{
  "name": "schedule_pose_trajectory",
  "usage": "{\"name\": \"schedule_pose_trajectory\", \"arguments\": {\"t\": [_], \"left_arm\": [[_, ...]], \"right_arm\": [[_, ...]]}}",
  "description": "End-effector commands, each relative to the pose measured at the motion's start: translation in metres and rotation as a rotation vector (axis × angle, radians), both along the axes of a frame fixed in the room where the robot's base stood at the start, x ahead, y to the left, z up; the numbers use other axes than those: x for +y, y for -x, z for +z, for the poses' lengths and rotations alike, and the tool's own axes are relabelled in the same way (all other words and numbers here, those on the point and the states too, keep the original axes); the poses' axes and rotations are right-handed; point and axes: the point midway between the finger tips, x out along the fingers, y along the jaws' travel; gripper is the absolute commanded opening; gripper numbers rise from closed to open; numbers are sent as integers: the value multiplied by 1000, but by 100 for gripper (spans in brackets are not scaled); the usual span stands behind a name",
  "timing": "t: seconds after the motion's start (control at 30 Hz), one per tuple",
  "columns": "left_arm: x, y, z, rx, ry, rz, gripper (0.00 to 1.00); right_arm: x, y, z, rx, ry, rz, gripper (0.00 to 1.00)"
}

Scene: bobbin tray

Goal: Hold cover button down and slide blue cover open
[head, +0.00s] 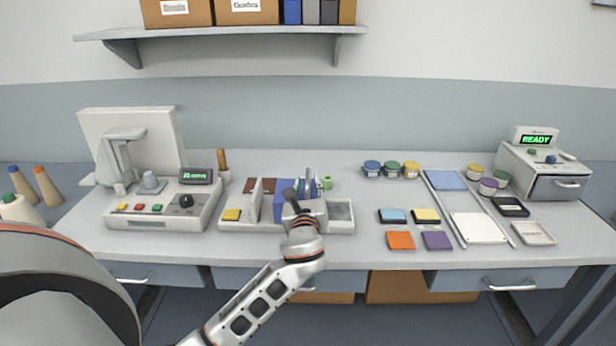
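The bobbin tray unit (240,228) sits on the table, left of centre. A yellow button (231,215) is at its left end and looks untouched. The blue cover (281,212) is a block near the tray's middle, partly hidden by my gripper. An open grey compartment (341,212) is at the right end. My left gripper (297,192) is over the blue cover and the part just right of it. Its fingers are small and partly hidden by the wrist, so I cannot tell their opening or contact. My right gripper is not in view.
A sewing machine control base (150,213) with coloured buttons stands left of the tray. Right of it are jars (391,169), coloured pads (401,240) and a white tray (478,228). A machine reading READY (545,175) stands far right. A shelf (220,33) hangs above.

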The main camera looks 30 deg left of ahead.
Motion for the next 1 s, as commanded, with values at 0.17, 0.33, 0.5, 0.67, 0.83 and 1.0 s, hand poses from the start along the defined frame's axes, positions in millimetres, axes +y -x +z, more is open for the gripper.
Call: {"name": "schedule_pose_trajectory", "arguments": {"t": [0.17,0.33,0.5,0.67,0.83,1.0], "left_arm": [[13,-21,0,0,0,1,28],[19,-31,0,0,1,0,28],[20,-32,0,0,2,-1,28],[19,-32,0,0,2,-1,15],[19,-32,-1,0,2,0,0],[18,-37,-1,0,4,0,0]], "right_arm": [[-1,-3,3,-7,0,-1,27],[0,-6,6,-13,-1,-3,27],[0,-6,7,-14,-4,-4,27],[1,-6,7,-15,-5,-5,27],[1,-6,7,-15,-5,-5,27],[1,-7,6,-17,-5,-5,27]]}}
